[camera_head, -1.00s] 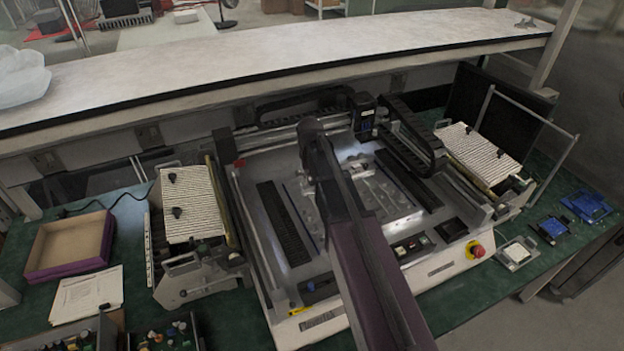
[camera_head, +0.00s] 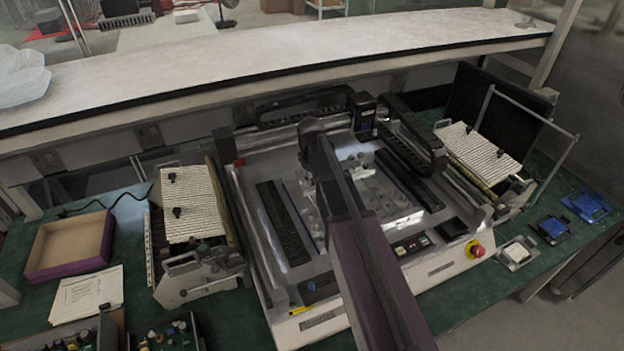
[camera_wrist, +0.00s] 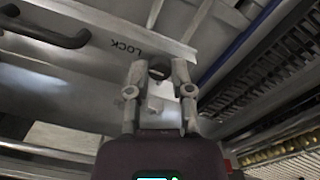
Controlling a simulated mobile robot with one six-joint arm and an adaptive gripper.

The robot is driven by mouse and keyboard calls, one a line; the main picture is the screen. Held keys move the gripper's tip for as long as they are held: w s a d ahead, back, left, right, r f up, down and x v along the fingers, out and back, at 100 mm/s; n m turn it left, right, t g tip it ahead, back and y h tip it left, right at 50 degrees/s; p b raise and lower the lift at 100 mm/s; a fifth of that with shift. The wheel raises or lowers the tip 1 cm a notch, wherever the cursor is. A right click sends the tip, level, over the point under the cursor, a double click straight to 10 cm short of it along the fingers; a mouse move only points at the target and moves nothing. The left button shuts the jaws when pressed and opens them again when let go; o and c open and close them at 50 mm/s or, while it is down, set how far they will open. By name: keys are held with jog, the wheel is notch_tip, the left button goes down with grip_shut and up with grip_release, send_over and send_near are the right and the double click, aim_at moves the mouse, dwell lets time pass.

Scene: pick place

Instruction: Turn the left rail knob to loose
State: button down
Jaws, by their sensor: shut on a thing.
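In the wrist view my gripper (camera_wrist: 158,78) points at a pale metal plate, its two grey fingers on either side of a small dark round knob (camera_wrist: 159,69). The fingers are shut on this knob. The printed word LOCK (camera_wrist: 126,47) shows upside down on the plate, to the left of the knob. I cannot read the knob's turn position. In the head view the left rail (camera_head: 283,225) is a dark ribbed strip on the bed of the white machine (camera_head: 335,322). My arm hides my gripper and the knob there.
A dark curved handle (camera_wrist: 45,28) is at the upper left of the wrist view. Feeders with ribbed white tops stand left (camera_head: 192,205) and right (camera_head: 478,150) of the machine. A red emergency button (camera_head: 478,250) is on its front. An open box (camera_head: 68,245) lies at left.

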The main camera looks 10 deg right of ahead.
dwell(0.3)
jog(key=c, duration=0.5)
grip_release()
jog(key=shift+m, duration=0.3)
